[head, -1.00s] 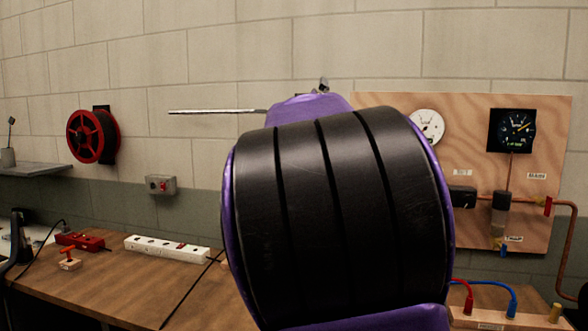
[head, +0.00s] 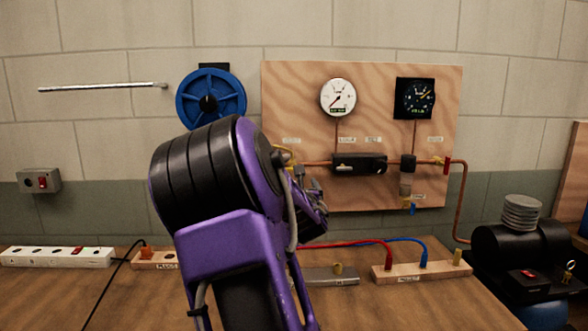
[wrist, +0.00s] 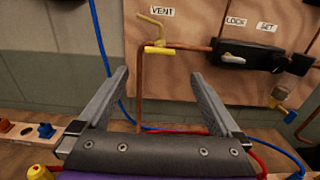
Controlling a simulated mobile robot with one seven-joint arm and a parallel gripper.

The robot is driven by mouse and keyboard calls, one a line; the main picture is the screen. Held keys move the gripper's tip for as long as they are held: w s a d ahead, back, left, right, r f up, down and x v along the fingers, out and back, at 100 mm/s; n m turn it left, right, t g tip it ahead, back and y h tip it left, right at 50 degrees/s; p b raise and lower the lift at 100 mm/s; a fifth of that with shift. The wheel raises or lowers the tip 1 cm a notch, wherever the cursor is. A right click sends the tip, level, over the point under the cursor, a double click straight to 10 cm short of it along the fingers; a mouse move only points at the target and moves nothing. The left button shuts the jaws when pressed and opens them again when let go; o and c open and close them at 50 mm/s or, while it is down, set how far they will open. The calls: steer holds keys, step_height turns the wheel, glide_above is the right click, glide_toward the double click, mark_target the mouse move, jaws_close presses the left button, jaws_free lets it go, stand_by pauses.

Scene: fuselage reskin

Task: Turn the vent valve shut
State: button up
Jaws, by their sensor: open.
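In the head view the vent valve (head: 285,155) is mostly hidden behind my arm; only a bit of yellow shows. My gripper (wrist: 160,76) is open and empty. Its two fingers point at the plywood board, either side of the vertical copper pipe, with the valve above the fingertips in the wrist view. The fingers look apart from the valve.
The plywood board (head: 290,100) carries a white gauge (head: 338,97), a dark gauge (head: 415,98) and a black regulator block (head: 360,164). Red and blue hoses run to a wooden block (head: 410,272) on the bench. A black compressor (head: 515,255) stands at the right.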

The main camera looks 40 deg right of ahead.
steer(key=p+x, duration=0.2)
steer(key=x, duration=1.3)
steer(key=shift+d, duration=0.1)
steer(key=c, duration=1.2)
